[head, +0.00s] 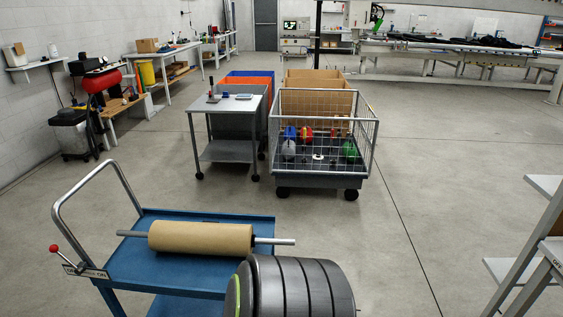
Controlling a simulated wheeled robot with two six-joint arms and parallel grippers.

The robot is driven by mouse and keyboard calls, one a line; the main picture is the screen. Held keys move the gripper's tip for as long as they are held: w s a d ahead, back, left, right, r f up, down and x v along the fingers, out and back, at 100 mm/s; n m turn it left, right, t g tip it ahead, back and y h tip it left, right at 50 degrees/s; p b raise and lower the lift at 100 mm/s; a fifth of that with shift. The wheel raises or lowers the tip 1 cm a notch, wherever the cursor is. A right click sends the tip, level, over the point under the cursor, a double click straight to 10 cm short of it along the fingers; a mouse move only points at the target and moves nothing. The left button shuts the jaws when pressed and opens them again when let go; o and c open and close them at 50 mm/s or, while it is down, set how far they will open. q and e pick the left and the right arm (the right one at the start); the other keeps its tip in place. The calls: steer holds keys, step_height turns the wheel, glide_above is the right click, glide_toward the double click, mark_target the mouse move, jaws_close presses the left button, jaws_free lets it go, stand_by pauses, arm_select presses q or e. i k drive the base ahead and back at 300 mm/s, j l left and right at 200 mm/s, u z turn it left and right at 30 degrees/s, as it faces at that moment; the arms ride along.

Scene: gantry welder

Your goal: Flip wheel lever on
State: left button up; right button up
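A wheel lever (55,249) with a red ball knob and a short metal rod is at the lower left of the head view. It sticks up and to the left from beside a small white label plate (87,271) on a blue cart (185,279). The plate's lettering is small; "ON" seems to be at its right end. The knob is tilted away from that end, to the left. The cart's wheels are out of view. Neither of my grippers is in view.
A brown roll (200,238) on a metal bar lies across the cart. A bent grey handle (75,195) rises at its left. A dark ribbed cylinder hides its front right part. A grey table (226,104) and wire cage cart (321,181) stand beyond. Floor (430,190) right of them is clear.

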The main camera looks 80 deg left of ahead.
mark_target(54, 248)
steer(key=u, duration=4.35)
